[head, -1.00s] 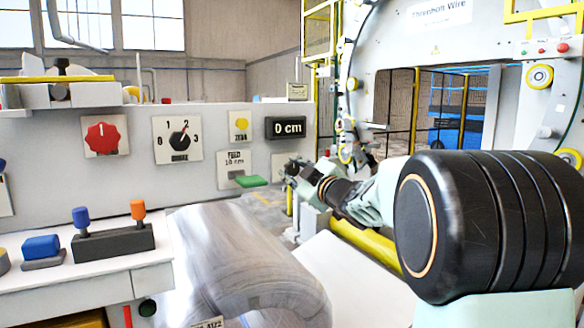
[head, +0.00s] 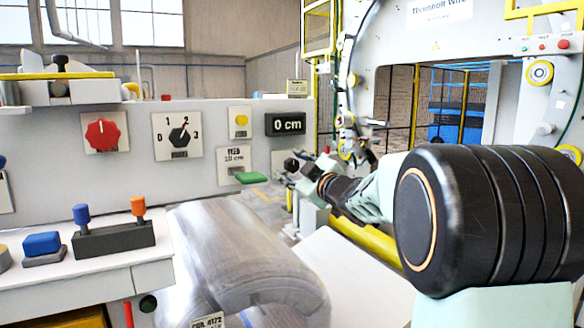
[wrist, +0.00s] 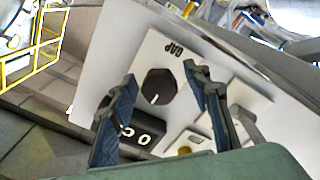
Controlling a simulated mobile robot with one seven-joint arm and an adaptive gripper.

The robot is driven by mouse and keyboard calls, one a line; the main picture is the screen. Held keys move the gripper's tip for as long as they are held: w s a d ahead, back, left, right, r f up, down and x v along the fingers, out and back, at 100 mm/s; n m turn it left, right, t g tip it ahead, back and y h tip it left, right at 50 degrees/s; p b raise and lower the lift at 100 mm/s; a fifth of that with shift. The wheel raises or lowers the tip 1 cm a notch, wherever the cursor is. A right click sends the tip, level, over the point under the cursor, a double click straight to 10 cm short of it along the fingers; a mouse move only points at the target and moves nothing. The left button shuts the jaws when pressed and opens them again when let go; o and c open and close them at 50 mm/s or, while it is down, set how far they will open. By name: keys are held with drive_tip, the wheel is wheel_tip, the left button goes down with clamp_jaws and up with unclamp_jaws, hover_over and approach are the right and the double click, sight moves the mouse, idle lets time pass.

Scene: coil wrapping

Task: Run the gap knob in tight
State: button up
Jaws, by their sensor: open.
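The gap knob (wrist: 158,87) is a black round knob with a white pointer line, on a white plate marked GAP (wrist: 178,62). In the wrist view it shows between my fingers and beyond their tips; I cannot tell any contact. My gripper (wrist: 163,78) is open, with one finger on each side of the knob in the picture. In the head view my gripper (head: 298,168) is at the right end of the grey panel and covers part of the gap plate (head: 279,160).
The panel (head: 215,195) also carries a red knob (head: 102,134), a numbered selector (head: 178,137), a yellow button (head: 240,121), a green lever (head: 251,178) and a display reading 0 cm (head: 286,124). A large coil (head: 235,255) lies below. The ring machine (head: 372,45) stands right.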

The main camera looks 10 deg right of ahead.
drive_tip(key=v, duration=1.2)
drive_tip(key=shift+f, duration=0.15)
